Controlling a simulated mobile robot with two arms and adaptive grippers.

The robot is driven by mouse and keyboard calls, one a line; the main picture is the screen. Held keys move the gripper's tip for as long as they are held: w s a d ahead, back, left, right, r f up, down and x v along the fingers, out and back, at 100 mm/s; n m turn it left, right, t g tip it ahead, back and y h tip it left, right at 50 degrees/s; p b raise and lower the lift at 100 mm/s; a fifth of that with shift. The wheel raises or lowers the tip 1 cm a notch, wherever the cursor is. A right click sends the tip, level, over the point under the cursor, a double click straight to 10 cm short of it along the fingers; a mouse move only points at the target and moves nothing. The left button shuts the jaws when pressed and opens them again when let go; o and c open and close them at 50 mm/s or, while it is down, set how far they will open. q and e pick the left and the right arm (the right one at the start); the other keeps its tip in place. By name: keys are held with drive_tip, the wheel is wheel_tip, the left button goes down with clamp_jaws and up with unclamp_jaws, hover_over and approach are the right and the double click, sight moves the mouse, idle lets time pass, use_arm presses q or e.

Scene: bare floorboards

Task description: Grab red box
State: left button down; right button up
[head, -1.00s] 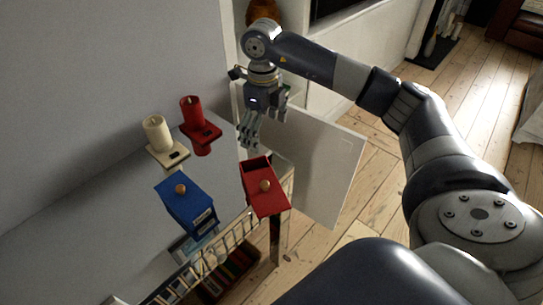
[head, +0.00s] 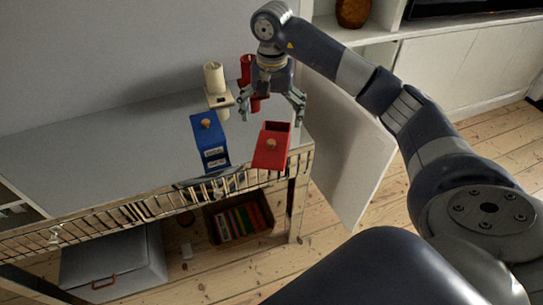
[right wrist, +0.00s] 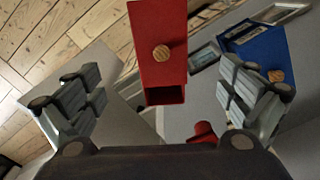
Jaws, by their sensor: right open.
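The red box (head: 272,147) stands near the right end of the grey shelf top, with a round wooden knob on it and an opening at its far end. In the right wrist view the red box (right wrist: 158,50) lies ahead, between and beyond the spread fingers. My right gripper (head: 272,108) is open and empty, just behind and above the box in the head view, apart from it. The right gripper's fingers also show in the right wrist view (right wrist: 160,105). My left gripper is not in view.
A blue box (head: 209,140) stands left of the red box. A railing (head: 130,213) runs along the shelf's front. The shelf's left part is clear.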

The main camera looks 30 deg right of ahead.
sight(271, 142)
drive_tip(key=shift+a+f, duration=0.1)
drive_tip(key=shift+f, duration=0.3)
drive_tip(key=f, duration=0.3)
drive_tip(key=f+p, duration=0.1)
drive_tip(key=shift+w+f, duration=0.3)
drive_tip(key=shift+f, duration=0.25)
wheel_tip(271, 142, down, 4)
drive_tip(key=shift+s+f+p, duration=0.1)
drive_tip(key=shift+s+p, duration=0.05)
drive_tip(key=shift+p, duration=0.8)
drive_tip(key=shift+f, duration=0.45)
drive_tip(key=c, duration=1.1)
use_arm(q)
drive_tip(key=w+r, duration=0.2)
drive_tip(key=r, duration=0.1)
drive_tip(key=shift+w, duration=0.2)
use_arm(e)
drive_tip(key=shift+c, duration=0.4)
